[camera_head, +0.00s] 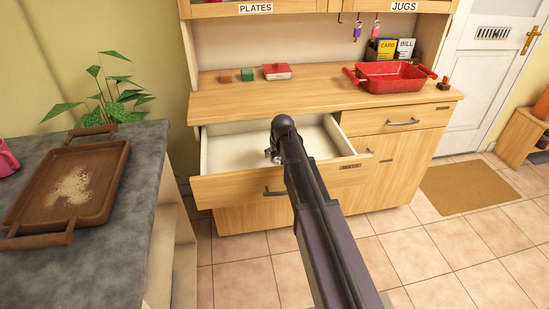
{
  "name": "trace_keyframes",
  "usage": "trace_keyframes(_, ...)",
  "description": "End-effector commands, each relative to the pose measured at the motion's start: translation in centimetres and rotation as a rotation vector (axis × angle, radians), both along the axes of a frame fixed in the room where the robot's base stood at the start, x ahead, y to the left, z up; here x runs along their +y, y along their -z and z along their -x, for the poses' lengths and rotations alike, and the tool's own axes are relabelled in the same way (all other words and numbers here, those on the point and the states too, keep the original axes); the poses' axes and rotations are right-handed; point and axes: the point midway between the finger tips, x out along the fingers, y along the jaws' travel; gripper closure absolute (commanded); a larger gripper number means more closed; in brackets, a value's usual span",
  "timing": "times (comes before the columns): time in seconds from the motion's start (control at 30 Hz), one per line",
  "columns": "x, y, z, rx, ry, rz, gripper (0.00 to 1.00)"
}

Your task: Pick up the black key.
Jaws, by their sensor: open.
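I cannot make out a black key for certain. Two small keys or tags hang from hooks under the wall cabinet, a purple one (357,31) and a pinkish-purple one (376,29); they are too small to tell more. The pulled-out drawer (225,188) of the wooden dresser has a pale interior, partly hidden by my arm. My arm reaches over this drawer. Only a small metallic part of my gripper (272,156) seems to show beside the arm's dark end, above the drawer; it is open, and what lies behind it is hidden.
The dresser top (325,96) bears a red dish (391,77), a red box (277,71) and small blocks (236,76). A brown tray (115,170) with pale grains lies on the grey counter (40,280) at left. The tiled floor at right is clear around a mat (468,188).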

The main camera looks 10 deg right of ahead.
Motion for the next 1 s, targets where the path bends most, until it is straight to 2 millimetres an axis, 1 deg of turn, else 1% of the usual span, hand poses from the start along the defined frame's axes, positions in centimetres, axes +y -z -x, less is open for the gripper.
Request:
trace_keyframes(0.4,0.06,-0.03,0.01,0.0,-0.001,0.0,0.11)
trace_keyframes(0.43,0.06,-0.03,0.01,0.0,-0.001,0.0,0.14)
trace_keyframes(0.47,0.06,-0.03,0.01,0.0,-0.001,0.0,0.23)
trace_keyframes(0.5,0.07,-0.03,0.01,0.0,-0.001,0.0,0.35)
trace_keyframes(0.57,0.08,-0.03,0.01,0.0,-0.001,0.0,0.53)
trace_keyframes(0.6,0.08,-0.03,0.01,0.0,-0.001,0.0,0.65)
trace_keyframes(0.67,0.09,-0.03,0.01,0.0,-0.001,0.0,0.83)
trace_keyframes(0.7,0.09,-0.03,0.01,0.0,-0.001,0.0,0.85)
trace_keyframes(1.0,0.12,-0.04,0.0,0.0,-0.001,-0.001,0.85)
